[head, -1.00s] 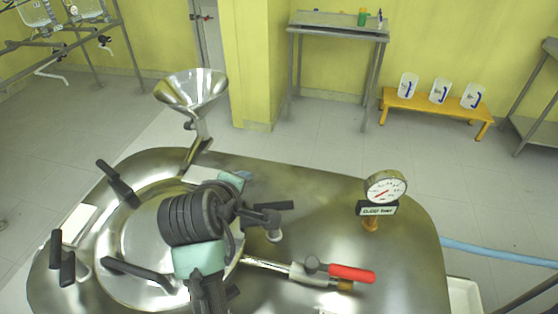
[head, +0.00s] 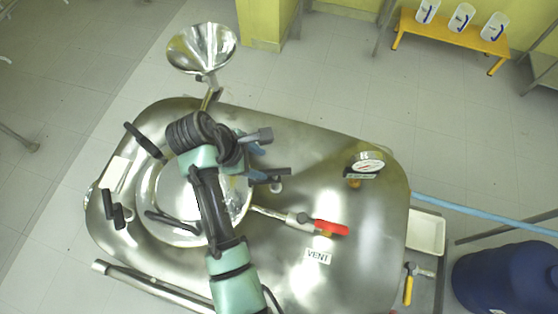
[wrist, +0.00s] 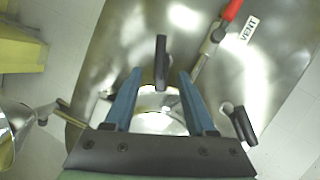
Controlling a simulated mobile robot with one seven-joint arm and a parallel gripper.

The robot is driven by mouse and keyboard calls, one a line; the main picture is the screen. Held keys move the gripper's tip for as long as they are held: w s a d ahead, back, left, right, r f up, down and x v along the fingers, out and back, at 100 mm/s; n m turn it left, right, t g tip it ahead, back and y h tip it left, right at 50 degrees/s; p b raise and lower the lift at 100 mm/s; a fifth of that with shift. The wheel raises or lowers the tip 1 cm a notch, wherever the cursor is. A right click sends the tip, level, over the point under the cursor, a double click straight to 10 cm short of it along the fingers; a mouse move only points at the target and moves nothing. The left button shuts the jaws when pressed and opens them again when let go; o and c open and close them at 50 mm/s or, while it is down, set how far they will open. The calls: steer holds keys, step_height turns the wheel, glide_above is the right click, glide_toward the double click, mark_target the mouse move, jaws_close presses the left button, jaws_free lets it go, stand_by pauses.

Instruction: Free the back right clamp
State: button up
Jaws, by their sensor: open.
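The back right clamp has a black handle (head: 277,172), which sticks out to the right beside my fingers in the head view. In the wrist view the black handle (wrist: 161,60) lies between the blue fingertips, with a gap on each side. My gripper (wrist: 159,78) is open and holds nothing. In the head view my gripper (head: 257,163) is over the back right part of the round lid (head: 184,190), partly hidden by my arm. I cannot tell how far the fingertips are above the clamp.
Other black clamp handles stand at the back left (head: 145,140) and left (head: 118,216) of the lid. A red-handled valve (head: 331,228) and a pressure gauge (head: 368,163) are to the right. A steel funnel (head: 201,48) stands behind. The vessel top at right is mostly clear.

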mark_target(277, 171)
steer(key=x, duration=1.2)
steer(key=shift+f+p, duration=0.1)
steer(key=shift+p, duration=0.2)
jaws_close()
stand_by(0.9)
